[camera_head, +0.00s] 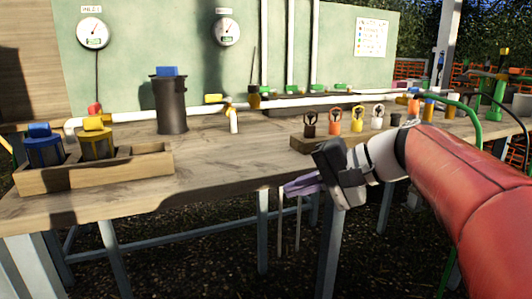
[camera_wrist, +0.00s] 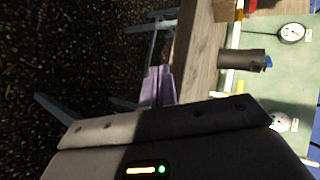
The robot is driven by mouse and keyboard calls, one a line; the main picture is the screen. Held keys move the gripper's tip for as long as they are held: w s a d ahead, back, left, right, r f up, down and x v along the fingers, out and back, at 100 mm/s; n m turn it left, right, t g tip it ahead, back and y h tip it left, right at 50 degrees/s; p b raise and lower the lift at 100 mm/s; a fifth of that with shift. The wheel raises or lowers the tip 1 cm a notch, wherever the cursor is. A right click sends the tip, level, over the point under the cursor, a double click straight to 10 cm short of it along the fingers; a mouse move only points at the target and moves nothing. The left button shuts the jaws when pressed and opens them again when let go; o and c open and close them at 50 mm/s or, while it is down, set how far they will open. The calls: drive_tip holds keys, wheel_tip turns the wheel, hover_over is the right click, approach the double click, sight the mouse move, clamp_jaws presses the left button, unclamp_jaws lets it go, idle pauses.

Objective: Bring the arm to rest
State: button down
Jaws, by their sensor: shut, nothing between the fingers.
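My arm reaches in from the right in the head view, with a red sleeve-like link and a white wrist. My gripper (camera_head: 290,189) is at the front edge of the wooden bench (camera_head: 235,178), pointing left, with its purple fingers together and nothing between them. The fingers also show in the wrist view (camera_wrist: 157,88), beside the bench edge and over the dark ground.
A wooden tray (camera_head: 100,176) with blue-capped and yellow-capped jars stands at the bench's left. A dark cylinder (camera_head: 171,105) stands behind it. A wooden block with several coloured ring-topped pieces (camera_head: 357,124) is near my wrist. White pipes (camera_head: 290,101) run along the back.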

drive_tip(key=s+d+f+n+h, duration=0.1)
drive_tip(key=s+d+f+h, duration=0.2)
drive_tip(key=s+f, duration=0.2)
drive_tip(key=s+d+f+n+h+p, duration=0.1)
drive_tip(key=s+d+f+h, duration=0.2)
drive_tip(key=s+f, duration=0.3)
drive_tip(key=s+d+f+n+t+h, duration=0.1)
drive_tip(key=s+d+f+n+h, duration=0.1)
drive_tip(key=s+f+h, duration=0.3)
wheel_tip(320, 180, down, 2)
drive_tip(key=shift+s+d+p, duration=0.3)
drive_tip(key=shift+s+d, duration=0.45)
drive_tip(key=c, duration=2.2)
unclamp_jaws()
